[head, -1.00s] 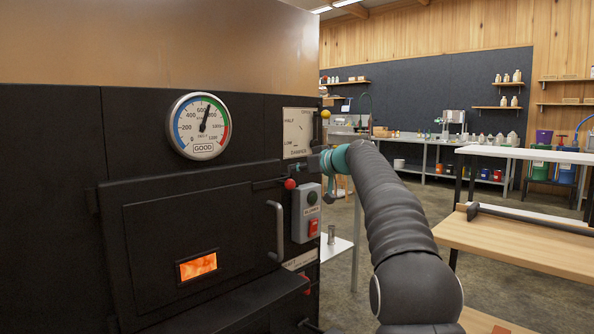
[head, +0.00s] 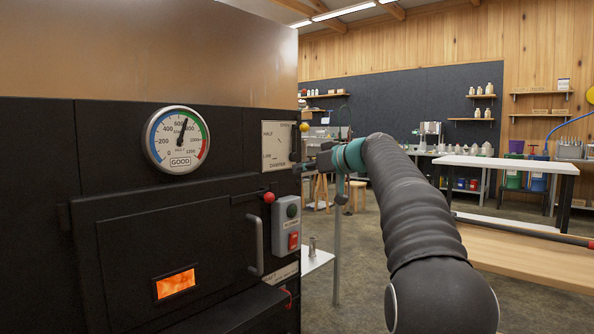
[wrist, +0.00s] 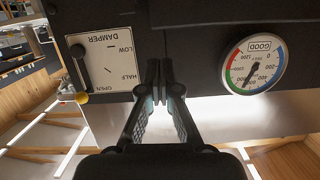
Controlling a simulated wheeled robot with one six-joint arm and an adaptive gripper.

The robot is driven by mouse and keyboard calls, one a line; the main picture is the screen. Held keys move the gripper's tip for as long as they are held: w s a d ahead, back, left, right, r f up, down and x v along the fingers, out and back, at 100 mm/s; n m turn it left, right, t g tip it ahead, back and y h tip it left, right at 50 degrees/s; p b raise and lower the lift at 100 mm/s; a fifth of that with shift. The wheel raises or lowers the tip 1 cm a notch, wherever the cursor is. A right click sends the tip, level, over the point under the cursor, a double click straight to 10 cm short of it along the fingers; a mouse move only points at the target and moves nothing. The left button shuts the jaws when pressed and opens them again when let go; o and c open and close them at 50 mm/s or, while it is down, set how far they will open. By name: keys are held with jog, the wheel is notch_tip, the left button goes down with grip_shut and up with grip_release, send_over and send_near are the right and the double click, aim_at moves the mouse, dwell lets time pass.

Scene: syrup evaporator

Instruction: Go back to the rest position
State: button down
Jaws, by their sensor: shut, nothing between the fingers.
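My gripper (wrist: 161,92) is shut and empty in the wrist view, its fingertips together in front of the black evaporator front. In the head view my gripper (head: 305,168) shows small and dark, at the right edge of the black evaporator (head: 110,235), close to the damper plate. I cannot tell whether it touches anything. The damper plate (head: 275,146) is white with a scale; it also shows upside down in the wrist view (wrist: 103,62). A yellow knob (head: 304,127) is at its upper right.
A round gauge (head: 176,139) with a GOOD label is on the front. Below are the firebox door with a glowing window (head: 175,284), a handle (head: 256,245), a red knob (head: 269,197) and a grey switch box (head: 288,227).

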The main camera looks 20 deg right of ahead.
dwell(0.3)
jog(key=s+d+f+m+g+h, duration=0.1)
jog(key=s+f+m+g+h, duration=0.2)
jog(key=f, duration=0.6)
jog(key=s+d+f+m+g+h, duration=0.1)
jog(key=s+f+m, duration=0.3)
jog(key=f, duration=0.5)
jog(key=s+a+f+g+h+p, duration=0.1)
jog(key=s+a+f+p, duration=0.1)
jog(key=s, duration=1.1)
jog(key=s+a+f+g+h+p, duration=0.1)
jog(key=s+a+f, duration=0.3)
jog(key=s, duration=0.9)
jog(key=s+a+f+h+p, duration=0.2)
jog(key=s+a+f, duration=0.1)
jog(key=s, duration=1)
jog(key=shift+f+n+g+h+p, duration=0.3)
jog(key=shift+f+g+h+p, duration=0.1)
jog(key=shift+f, duration=0.15)
